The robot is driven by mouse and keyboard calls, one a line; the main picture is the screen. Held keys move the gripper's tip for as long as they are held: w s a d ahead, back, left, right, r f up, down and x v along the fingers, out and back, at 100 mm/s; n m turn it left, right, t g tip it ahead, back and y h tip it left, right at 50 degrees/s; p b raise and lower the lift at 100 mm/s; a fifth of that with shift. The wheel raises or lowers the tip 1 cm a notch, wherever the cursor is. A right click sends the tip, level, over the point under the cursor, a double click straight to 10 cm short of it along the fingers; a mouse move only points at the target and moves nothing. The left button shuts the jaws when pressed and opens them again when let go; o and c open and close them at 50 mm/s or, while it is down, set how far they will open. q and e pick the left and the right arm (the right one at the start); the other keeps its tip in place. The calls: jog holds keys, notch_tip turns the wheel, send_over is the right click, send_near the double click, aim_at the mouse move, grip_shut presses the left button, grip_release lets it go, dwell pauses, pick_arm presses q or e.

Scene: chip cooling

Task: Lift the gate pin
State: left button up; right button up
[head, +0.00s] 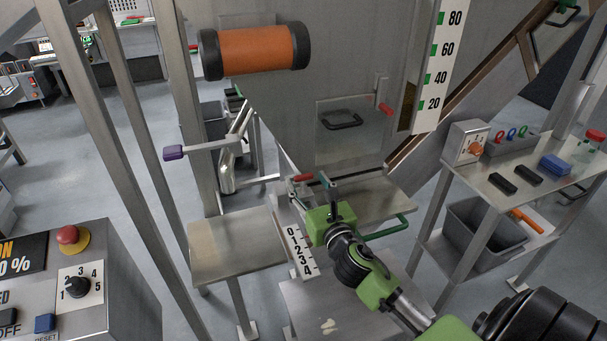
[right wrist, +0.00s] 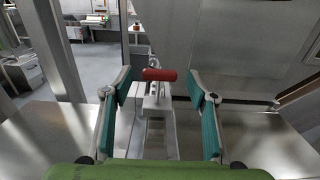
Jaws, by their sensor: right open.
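The gate pin, with a red crossbar handle (head: 303,177), stands at the top of the narrow chute in the middle of the head view. In the right wrist view its red handle (right wrist: 159,74) lies level on top of a grey metal fitting. My right gripper (head: 310,186) is at the pin, with its green body over the chute. Its teal-padded fingers (right wrist: 160,88) are open, one on each side of the handle, with clear gaps and no visible contact. The pin's lower part is hidden. My left gripper is not in view.
Metal side shelves (head: 235,245) flank the numbered scale (head: 299,250). A purple-tipped lever (head: 173,153) sticks out at left, below an orange roller (head: 255,50). A panel with another red handle (head: 385,109) is behind. A side table (head: 540,190) stands at right.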

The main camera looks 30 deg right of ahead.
aim_at(305, 179)
jog(key=shift+x, duration=1.75)
grip_shut()
jog(key=shift+f+p, duration=0.2)
jog(key=shift+p, duration=0.1)
grip_release()
